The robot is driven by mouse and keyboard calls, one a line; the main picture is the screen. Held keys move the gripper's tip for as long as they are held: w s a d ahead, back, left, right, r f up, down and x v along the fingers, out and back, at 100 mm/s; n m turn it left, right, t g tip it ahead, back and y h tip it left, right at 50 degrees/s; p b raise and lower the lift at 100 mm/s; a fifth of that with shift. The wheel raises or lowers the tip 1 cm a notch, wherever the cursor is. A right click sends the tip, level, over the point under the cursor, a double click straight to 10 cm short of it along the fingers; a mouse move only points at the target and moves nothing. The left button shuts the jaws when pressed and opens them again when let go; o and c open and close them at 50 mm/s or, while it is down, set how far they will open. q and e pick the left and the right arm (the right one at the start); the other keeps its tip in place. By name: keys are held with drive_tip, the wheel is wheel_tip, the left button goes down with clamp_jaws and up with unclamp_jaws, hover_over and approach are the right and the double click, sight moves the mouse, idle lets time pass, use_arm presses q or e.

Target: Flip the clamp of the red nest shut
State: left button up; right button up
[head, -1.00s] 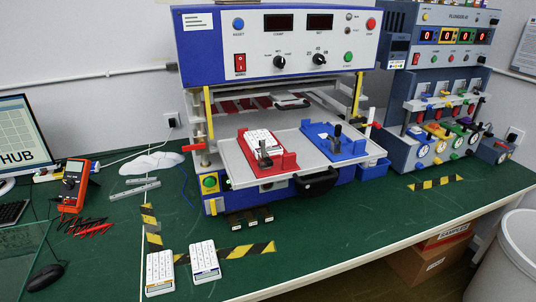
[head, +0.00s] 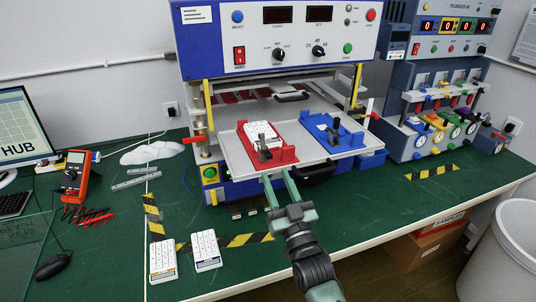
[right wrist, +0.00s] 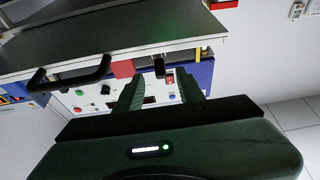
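The red nest (head: 288,154) sits on the left half of the pulled-out tray (head: 240,160), with a white keypad (head: 262,133) in it. Its clamp (head: 264,150), grey and black, stands at the nest's front edge, its handle raised. My right gripper (head: 279,177) is just in front of the tray's front edge, below the clamp and apart from it, its two green fingers spread with nothing between. In the right wrist view the open fingers (right wrist: 162,88) point toward the tray edge; a red piece (right wrist: 123,68) and a dark knob (right wrist: 158,67) show there. My left gripper is out of view.
A blue nest (head: 345,139) with its own clamp sits right of the red one. A black tray handle (head: 318,173) juts out at the front, right of my gripper. Two keypads (head: 206,250) lie on the green bench at front left. The press (head: 280,45) stands behind.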

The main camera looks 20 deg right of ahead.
sight(268, 152)
drive_tip(key=x, duration=0.2)
drive_tip(key=p+x, duration=0.1)
drive_tip(key=x, duration=0.2)
drive_tip(key=p+x, duration=0.1)
drive_tip(key=x, duration=0.2)
drive_tip(key=shift+s+r, duration=0.2)
drive_tip(key=shift+r, duration=0.2)
clamp_jaws()
